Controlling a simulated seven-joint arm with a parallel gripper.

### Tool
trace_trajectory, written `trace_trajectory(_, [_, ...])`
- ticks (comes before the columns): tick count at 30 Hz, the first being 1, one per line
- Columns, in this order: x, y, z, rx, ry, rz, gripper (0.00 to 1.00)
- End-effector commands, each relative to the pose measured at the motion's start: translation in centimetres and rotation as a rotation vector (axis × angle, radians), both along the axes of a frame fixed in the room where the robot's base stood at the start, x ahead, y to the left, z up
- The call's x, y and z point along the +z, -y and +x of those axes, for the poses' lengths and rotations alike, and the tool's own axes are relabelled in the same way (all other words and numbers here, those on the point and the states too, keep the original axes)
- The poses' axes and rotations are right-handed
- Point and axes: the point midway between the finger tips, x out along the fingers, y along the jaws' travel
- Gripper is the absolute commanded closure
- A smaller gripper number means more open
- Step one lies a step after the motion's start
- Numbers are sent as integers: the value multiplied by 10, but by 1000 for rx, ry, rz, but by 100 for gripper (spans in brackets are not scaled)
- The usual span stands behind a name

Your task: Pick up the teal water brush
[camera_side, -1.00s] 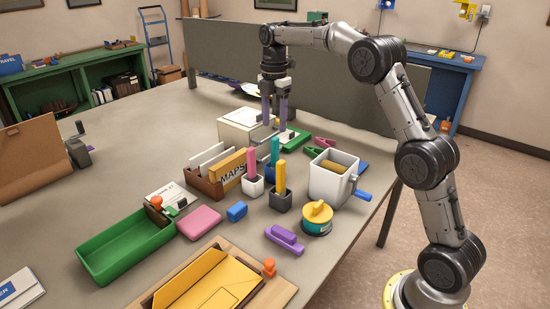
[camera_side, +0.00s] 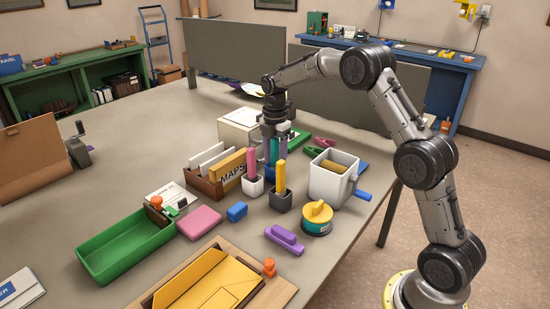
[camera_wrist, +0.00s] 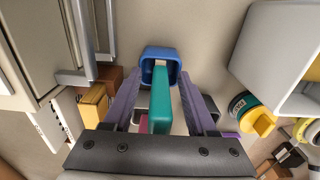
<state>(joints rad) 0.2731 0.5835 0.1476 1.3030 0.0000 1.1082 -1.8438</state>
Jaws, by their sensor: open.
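The teal water brush (camera_wrist: 160,98) stands upright in a blue cup (camera_wrist: 158,52) in the wrist view. My gripper (camera_wrist: 159,80) is open, with a purple finger on each side of the brush and a visible gap on both sides. In the side view my gripper (camera_side: 273,150) points down among the cups, and the teal brush shows only partly between its fingers. The blue cup is mostly hidden there behind the neighbouring cups.
A pink brush (camera_side: 251,162) in a white cup and a yellow brush (camera_side: 282,176) in a dark cup stand close in front. A white box with a crank (camera_side: 330,183) is at right, a maps holder (camera_side: 205,184) at left. A cream cabinet (camera_side: 238,125) stands behind.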

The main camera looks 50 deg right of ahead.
Motion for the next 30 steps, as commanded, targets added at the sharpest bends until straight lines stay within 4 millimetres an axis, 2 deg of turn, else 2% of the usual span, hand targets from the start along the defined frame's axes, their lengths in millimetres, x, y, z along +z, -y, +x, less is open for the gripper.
trace_trajectory(6, [0, 0, 0, 0, 0, 0, 44])
trace_trajectory(15, [0, 0, 0, 0, 1, 0, 98])
trace_trajectory(26, [0, 0, 0, 0, 1, 0, 100])
trace_trajectory(30, [7, 0, 1, 0, 4, -1, 100])
